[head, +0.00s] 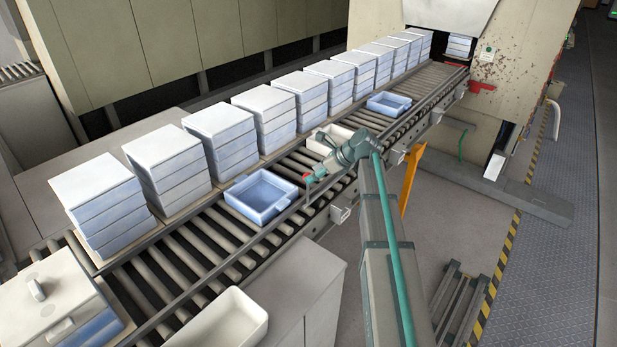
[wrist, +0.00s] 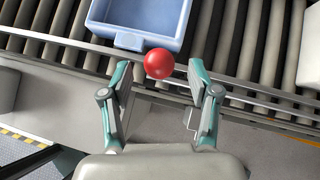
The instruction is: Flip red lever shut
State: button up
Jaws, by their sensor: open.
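The red lever's round knob (wrist: 158,63) shows in the wrist view just ahead of my gripper (wrist: 160,78), roughly centred between the fingertips. My gripper is open, with a finger on each side and clear space between them. In the head view the red knob (head: 307,179) is small, at the conveyor's front edge beside the blue tray (head: 262,195). My gripper (head: 316,173) is close to it there, partly hidden by my own arm. I cannot tell whether the fingers touch the knob. The lever's shaft is mostly hidden below the knob in the wrist view.
The roller conveyor (head: 185,255) runs diagonally, with several stacks of white-topped blue trays along its far side. A cream tray (head: 335,139) and another blue tray (head: 389,103) lie farther along. A white bin (head: 225,320) stands at the front. The floor at right is partly clear.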

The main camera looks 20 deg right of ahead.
jog(key=v, duration=0.8)
